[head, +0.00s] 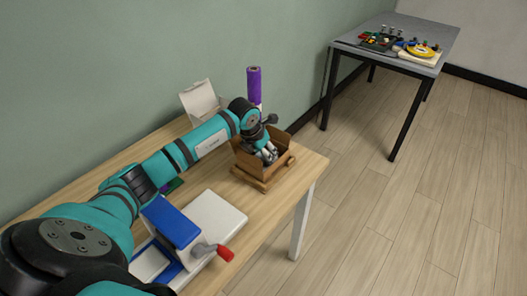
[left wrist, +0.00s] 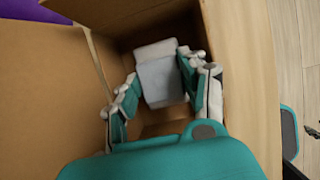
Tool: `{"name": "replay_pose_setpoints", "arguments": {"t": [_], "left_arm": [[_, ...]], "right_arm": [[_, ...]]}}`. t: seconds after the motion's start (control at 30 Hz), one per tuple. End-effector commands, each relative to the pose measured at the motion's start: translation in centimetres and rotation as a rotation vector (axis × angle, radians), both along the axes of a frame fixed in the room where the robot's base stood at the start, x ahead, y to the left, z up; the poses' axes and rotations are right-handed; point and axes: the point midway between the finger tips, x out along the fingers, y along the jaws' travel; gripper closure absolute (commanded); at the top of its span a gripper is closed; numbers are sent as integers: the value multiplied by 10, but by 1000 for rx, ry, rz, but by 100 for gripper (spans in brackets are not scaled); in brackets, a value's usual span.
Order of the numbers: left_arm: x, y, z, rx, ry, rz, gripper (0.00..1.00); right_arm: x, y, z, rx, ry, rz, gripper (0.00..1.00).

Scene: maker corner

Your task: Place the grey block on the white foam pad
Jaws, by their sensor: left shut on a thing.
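My left gripper (head: 268,154) reaches down into an open brown box (head: 249,164) on the near table. In the left wrist view my left gripper (left wrist: 158,70) is shut on a light grey block (left wrist: 161,82), with a finger on either side of it and brown box walls around. In the head view the fingers and the box hide the block. A flat white slab (head: 218,214) lies beside a blue device on the near table; I cannot tell whether it is the foam pad. My right gripper is not in view.
The blue device (head: 172,221) has a red-handled crank (head: 224,252). A purple roll (head: 254,84) and an open white box (head: 201,102) stand behind the brown box. A grey table (head: 446,37) at the back right holds small parts and a yellow ring (head: 420,50).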

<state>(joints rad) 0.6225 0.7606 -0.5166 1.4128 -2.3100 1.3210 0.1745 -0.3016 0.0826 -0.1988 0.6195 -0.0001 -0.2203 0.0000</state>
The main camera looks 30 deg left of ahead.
Motion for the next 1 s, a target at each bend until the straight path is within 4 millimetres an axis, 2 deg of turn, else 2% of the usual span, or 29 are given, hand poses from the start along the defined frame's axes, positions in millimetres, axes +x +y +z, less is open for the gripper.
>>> {"name": "replay_pose_setpoints", "arguments": {"t": [0.33, 0.37, 0.4, 0.77, 0.87, 1.0], "left_arm": [[1, 0, -5, 1, -2, 0, 89], [0, 0, -3, 1, -2, 0, 53], [0, 0, -3, 1, -2, 0, 48], [0, 1, 3, 2, -3, 1, 47], [-5, 2, 14, 3, -5, 0, 47], [-15, 3, 41, 4, -7, 1, 47]], "right_arm": [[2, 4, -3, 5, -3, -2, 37], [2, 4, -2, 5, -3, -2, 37], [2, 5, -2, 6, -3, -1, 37], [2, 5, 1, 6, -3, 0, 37], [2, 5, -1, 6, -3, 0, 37], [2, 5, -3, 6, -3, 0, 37]]}}
